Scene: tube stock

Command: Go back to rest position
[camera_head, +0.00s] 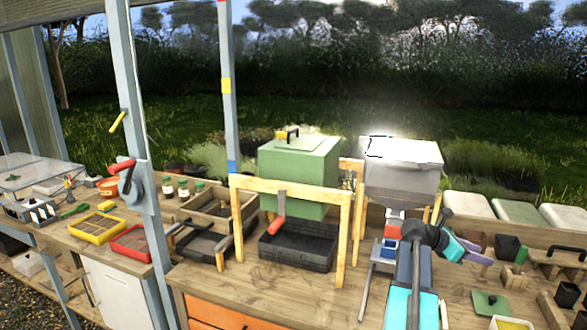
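My arm rises from the bottom right, with grey and cyan links and a black joint. Its end, with my gripper (455,246), appears small beside that joint, above the right part of the wooden workbench (345,298). The fingers are too small and too mixed with the things behind them to show whether they are open or shut. I cannot make out anything held.
A green box (298,165) on a wooden frame and a grey-white box (402,172) stand behind. A black crate (298,246) is under the green box. A black pot (507,247) and a green lid (491,303) lie right. A blue-grey post (142,170) stands left.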

